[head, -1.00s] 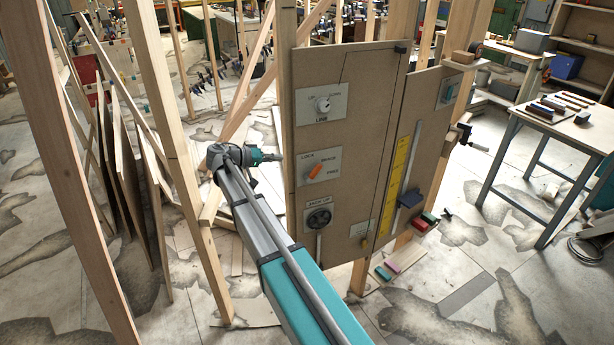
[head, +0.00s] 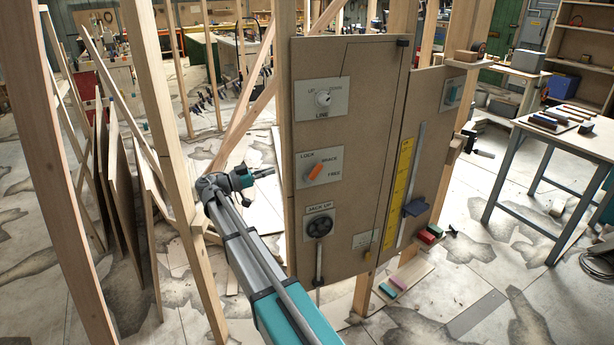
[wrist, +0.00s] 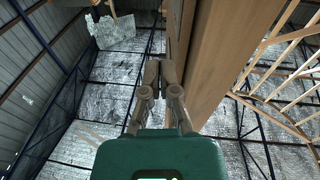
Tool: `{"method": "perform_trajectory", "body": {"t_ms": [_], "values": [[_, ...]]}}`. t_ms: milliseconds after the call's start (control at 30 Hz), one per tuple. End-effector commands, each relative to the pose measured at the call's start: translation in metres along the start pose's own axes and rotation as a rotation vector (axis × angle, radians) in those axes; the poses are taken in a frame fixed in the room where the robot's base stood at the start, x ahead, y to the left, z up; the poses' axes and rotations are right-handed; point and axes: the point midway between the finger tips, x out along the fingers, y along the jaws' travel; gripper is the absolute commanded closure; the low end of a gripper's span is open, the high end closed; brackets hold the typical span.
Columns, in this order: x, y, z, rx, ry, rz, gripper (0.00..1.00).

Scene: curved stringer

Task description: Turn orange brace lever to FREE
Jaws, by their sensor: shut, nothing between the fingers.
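The orange brace lever (head: 315,171) sits on a pale plate (head: 320,166) marked LOCK, BRACE and FREE, on the brown panel (head: 350,110). Its handle is tilted, with its upper end to the right, and lies between the LOCK and FREE words. My gripper (head: 270,172) is left of the panel, level with the lever and apart from it. In the wrist view my gripper (wrist: 160,72) has its fingers together, empty, beside a wooden post (wrist: 215,60). The lever is not in the wrist view.
Wooden posts (head: 170,150) stand close left of my arm. A table (head: 560,135) is at right.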

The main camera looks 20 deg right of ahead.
Motion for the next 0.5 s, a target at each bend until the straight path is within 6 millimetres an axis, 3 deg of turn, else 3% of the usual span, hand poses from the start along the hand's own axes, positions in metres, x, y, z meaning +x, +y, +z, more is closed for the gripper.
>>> {"method": "perform_trajectory", "body": {"t_ms": [500], "values": [[-0.0019,0.0002,0.0016,0.05,0.016,0.001,1.0]]}}
